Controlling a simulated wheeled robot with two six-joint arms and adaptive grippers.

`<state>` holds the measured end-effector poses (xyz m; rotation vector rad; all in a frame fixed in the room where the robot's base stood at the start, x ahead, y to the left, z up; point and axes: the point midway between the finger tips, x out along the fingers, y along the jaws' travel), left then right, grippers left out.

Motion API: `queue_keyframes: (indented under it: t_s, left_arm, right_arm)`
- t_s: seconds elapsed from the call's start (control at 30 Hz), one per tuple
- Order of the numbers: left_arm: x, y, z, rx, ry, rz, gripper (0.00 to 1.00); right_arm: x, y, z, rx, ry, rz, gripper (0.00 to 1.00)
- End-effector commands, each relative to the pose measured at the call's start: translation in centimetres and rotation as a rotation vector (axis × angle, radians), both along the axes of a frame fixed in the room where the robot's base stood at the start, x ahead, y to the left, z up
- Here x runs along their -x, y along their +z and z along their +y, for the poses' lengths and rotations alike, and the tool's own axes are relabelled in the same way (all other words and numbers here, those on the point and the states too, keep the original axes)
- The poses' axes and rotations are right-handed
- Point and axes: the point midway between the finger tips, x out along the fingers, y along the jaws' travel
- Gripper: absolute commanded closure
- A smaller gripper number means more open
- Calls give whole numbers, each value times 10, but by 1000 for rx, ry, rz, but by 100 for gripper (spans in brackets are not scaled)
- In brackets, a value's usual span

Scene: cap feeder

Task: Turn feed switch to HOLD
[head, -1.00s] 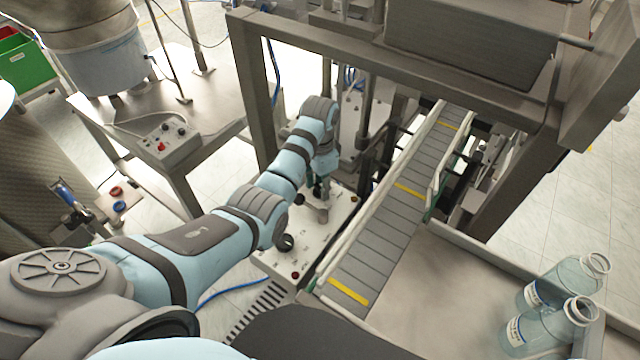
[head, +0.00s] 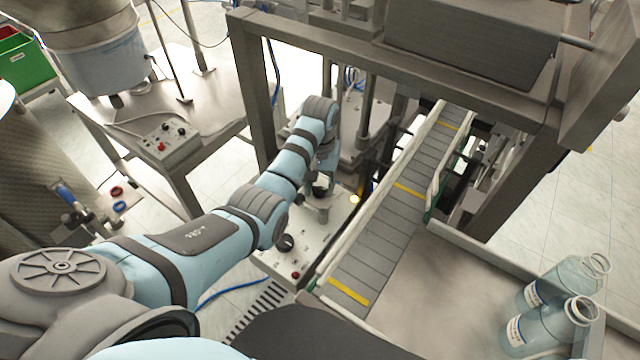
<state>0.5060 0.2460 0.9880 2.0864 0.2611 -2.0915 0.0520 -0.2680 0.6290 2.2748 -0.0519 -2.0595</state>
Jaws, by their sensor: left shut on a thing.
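A pale control panel (head: 312,252) stands beside the conveyor. It carries a black knob (head: 285,243), a red button (head: 295,275) and a yellow lamp (head: 355,199) that is lit. My left gripper (head: 322,212) reaches down to the panel's upper part, between the black knob and the lamp. It is shut on a control there, which looks to be the feed switch. The gripper hides most of that switch, so its pointer is not visible. The panel's lettering is too small to read. My right gripper is not in view.
The conveyor (head: 378,245) with yellow stripes runs just right of the panel. A steel frame post (head: 252,95) stands behind my left arm. Clear bottles (head: 548,325) stand at the lower right. Another control box (head: 167,140) sits on the left table.

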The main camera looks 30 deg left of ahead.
Motion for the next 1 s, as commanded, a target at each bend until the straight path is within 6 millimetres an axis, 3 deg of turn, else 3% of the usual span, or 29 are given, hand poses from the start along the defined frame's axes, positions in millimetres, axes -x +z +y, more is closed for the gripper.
queue_keyframes:
  t_s: [0.3, 0.83, 0.87, 0.97, 1.0]
  left_arm:
    - [-2, 2, 1, -2, 127, -8, 93]
    - [-2, 3, 1, -2, 153, -9, 93]
    - [-2, 3, 1, -2, 153, -9, 61]
    - [-2, 2, 1, -1, 152, -7, 45]
    - [-2, 2, 1, -1, 152, -6, 45]
  right_arm:
    - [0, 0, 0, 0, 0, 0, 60]
    - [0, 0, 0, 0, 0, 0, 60]
    - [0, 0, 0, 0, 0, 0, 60]
    - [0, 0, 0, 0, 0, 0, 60]
    - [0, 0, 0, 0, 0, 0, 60]
